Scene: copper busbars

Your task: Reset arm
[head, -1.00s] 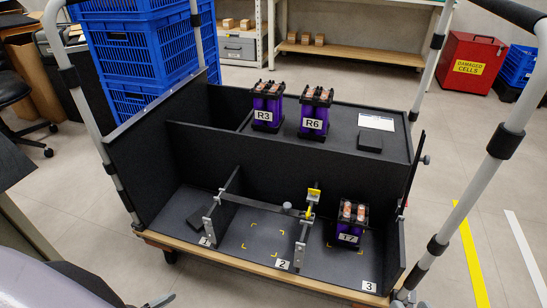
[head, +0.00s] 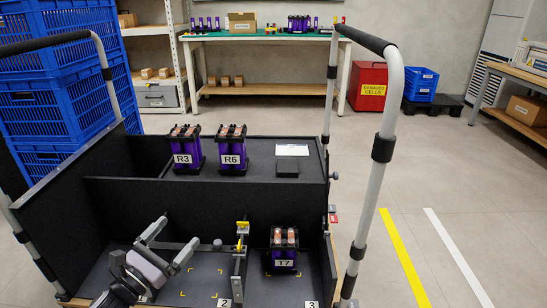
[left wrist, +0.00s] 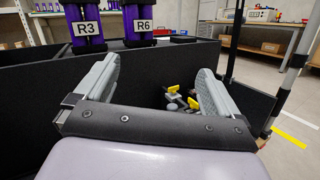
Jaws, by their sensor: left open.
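My left gripper (head: 180,229) is open and empty over the left front part of the black compartmented cart, near slot 1. The left wrist view shows its two grey fingers (left wrist: 157,72) spread apart with nothing between them. The purple cell module T7 (head: 284,250) stands upright in slot 3, to the right of the gripper. Modules R3 (head: 185,150) and R6 (head: 232,150) stand upright on the rear shelf, and both also show in the left wrist view. A clamp with yellow parts (head: 241,247) stands beside slot 2. My gripper hides the slot 1 label. My right gripper is out of view.
Blue crates (head: 60,90) are stacked at the left. The cart's grey handle post (head: 376,180) rises at the right. A black partition (head: 200,208) stands behind the front slots. Behind the cart are a workbench (head: 266,37) and a red damaged-cells box (head: 367,86).

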